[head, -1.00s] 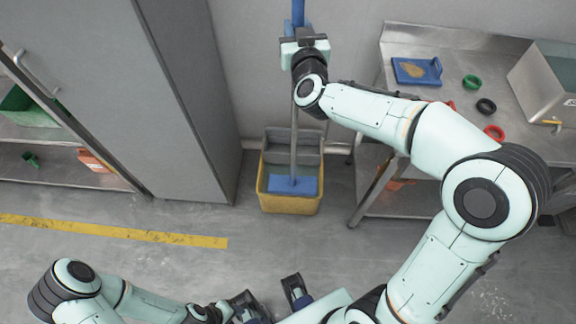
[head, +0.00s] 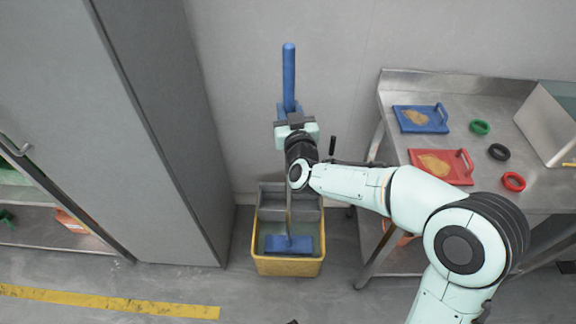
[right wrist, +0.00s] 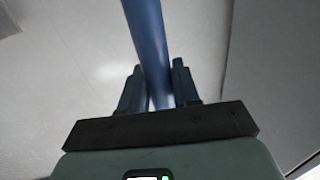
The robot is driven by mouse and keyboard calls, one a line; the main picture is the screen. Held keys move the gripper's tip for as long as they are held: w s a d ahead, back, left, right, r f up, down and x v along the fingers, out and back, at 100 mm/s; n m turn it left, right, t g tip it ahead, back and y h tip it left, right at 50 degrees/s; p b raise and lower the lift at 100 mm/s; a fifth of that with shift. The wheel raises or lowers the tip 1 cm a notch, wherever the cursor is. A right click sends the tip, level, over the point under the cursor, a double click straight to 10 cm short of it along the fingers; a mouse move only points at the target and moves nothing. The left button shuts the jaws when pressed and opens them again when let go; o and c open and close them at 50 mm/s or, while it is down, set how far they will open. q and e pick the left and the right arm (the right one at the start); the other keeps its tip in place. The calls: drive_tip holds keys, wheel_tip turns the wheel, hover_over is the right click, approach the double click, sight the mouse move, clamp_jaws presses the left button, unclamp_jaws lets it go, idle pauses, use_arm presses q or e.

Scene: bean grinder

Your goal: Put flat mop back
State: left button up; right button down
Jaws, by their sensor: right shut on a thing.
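The flat mop stands upright in front of the wall, its blue handle (head: 289,75) rising above my right gripper (head: 290,110). My right gripper is shut around the handle; in the right wrist view, the blue handle (right wrist: 149,45) passes between the two dark fingers (right wrist: 160,88). The mop's blue flat head (head: 289,244) is down inside the yellow mop bucket (head: 288,268). Part of the handle is hidden behind my right wrist. My left gripper is not in view.
A grey cabinet (head: 150,130) stands close on the left of the bucket. A metal table (head: 455,88) at the right holds a blue tray (head: 420,119), a red tray (head: 441,166) and several rings. A yellow floor line (head: 110,302) runs at lower left.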

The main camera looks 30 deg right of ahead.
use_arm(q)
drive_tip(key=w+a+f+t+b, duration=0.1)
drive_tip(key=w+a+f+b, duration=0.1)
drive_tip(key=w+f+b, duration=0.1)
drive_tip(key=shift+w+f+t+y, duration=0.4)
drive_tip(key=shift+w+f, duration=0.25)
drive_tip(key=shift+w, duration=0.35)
use_arm(e)
wheel_tip(320, 180, down, 14)
drive_tip(key=shift+r, duration=0.25)
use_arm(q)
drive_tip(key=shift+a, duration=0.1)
use_arm(e)
drive_tip(key=shift+f, duration=0.1)
drive_tip(key=c, duration=1.2)
unclamp_jaws()
drive_tip(key=shift+f, duration=0.15)
drive_tip(key=shift+c, duration=0.2)
drive_tip(key=o, duration=0.4)
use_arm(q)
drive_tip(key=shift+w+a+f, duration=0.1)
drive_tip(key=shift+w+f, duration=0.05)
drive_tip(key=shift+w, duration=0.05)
